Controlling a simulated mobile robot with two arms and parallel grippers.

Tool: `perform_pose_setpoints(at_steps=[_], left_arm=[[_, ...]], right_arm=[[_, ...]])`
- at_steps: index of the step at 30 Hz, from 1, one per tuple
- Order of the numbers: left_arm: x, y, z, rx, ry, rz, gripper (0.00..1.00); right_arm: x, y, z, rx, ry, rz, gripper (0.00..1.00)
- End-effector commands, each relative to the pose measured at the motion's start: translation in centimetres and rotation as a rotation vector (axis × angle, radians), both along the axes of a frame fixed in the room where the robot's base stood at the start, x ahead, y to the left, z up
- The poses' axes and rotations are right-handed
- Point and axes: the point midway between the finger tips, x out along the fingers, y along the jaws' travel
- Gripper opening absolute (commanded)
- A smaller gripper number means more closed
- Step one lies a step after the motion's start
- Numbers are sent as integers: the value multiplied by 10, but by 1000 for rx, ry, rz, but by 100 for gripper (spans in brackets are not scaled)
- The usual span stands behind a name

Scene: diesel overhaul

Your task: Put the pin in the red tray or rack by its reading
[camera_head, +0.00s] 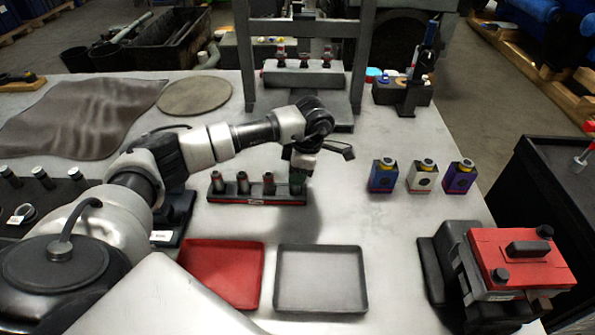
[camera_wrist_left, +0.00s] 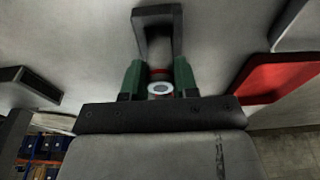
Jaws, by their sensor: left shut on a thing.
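My left gripper (camera_head: 297,182) is at the right end of a dark rack (camera_head: 230,198) with a red label. Its green fingers (camera_wrist_left: 158,80) are shut on a pin (camera_wrist_left: 160,89), whose pale round end and red band show between them in the left wrist view. I cannot tell whether this pin still sits in the rack. Three other grey pins (camera_head: 242,183) stand upright in the rack. The empty red tray (camera_head: 222,272) lies in front of it, and its red edge also shows in the left wrist view (camera_wrist_left: 275,78). My right gripper is not in view.
An empty grey tray (camera_head: 320,279) lies right of the red tray. Three small boxes (camera_head: 421,177) stand to the right. A red-topped device (camera_head: 522,258) is at front right. A dark press frame (camera_head: 357,70) stands behind. The table between rack and boxes is clear.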

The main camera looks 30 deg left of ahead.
Motion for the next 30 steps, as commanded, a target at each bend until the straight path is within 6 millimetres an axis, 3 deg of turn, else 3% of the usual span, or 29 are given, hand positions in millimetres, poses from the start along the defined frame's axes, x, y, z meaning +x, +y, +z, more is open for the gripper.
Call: perform_pose_setpoints(at_steps=[29, 30], left_arm=[[0, 0, -9, 0, -2, 1, 2], [0, 0, -9, 0, -2, 1, 32]], right_arm=[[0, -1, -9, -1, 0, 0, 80], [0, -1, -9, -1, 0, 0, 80]])
